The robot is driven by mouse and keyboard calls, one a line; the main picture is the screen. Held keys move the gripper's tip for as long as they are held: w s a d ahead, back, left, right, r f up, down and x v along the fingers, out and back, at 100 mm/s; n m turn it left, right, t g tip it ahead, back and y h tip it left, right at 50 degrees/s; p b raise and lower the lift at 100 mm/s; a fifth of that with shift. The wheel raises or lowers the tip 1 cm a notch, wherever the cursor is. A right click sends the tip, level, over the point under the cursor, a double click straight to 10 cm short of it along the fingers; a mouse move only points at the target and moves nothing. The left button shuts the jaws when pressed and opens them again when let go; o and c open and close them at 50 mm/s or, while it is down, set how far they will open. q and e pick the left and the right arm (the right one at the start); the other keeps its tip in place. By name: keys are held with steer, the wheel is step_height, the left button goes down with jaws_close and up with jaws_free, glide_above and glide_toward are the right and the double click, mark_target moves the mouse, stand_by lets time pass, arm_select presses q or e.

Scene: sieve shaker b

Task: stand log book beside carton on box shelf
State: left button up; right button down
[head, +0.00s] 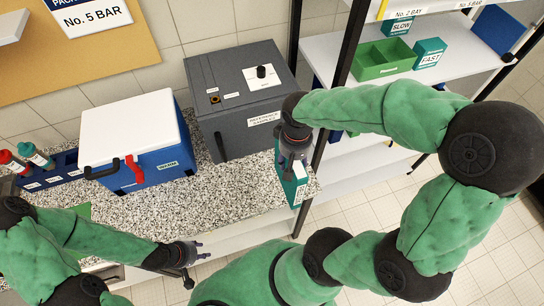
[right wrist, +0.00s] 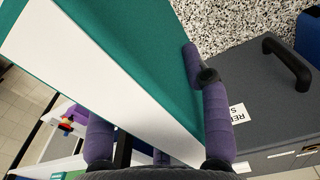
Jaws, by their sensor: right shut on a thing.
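The teal log book (head: 285,187), with a white strip between its teal sides, hangs in my right gripper (head: 291,160) by the front right corner of the speckled counter. In the right wrist view the log book (right wrist: 130,60) lies between the purple fingers of the right gripper (right wrist: 155,125). Two small teal cartons, SLOW (head: 398,23) and FAST (head: 430,53), stand on the white shelf (head: 325,50) at the upper right, away from the gripper. My left gripper (head: 197,265) is open and empty in front of the counter.
A green bin (head: 383,60) sits left of the FAST carton. A blue panel-like thing (head: 497,30) stands at the shelf's right end. Black posts (head: 341,70) frame the shelf. A grey machine (head: 235,90) and blue cooler (head: 140,140) occupy the counter (head: 235,190).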

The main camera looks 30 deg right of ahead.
mark_target(277, 150)
steer(key=w+f, duration=0.2)
steer(key=w, duration=0.1)
steer(key=w+f, duration=0.4)
steer(key=w, duration=0.1)
steer(key=shift+w+d+f, duration=0.3)
steer(key=shift+w, duration=0.05)
steer(key=f, duration=0.2)
steer(key=w+f, duration=0.1)
steer(key=f, duration=0.1)
steer(key=shift+w+f+p, duration=0.15)
steer(key=shift+f+p, duration=0.1)
steer(key=shift+p, duration=0.05)
steer(key=shift+f, duration=0.1)
steer(key=shift+f, duration=0.1)
steer(key=c, duration=0.6)
jaws_free()
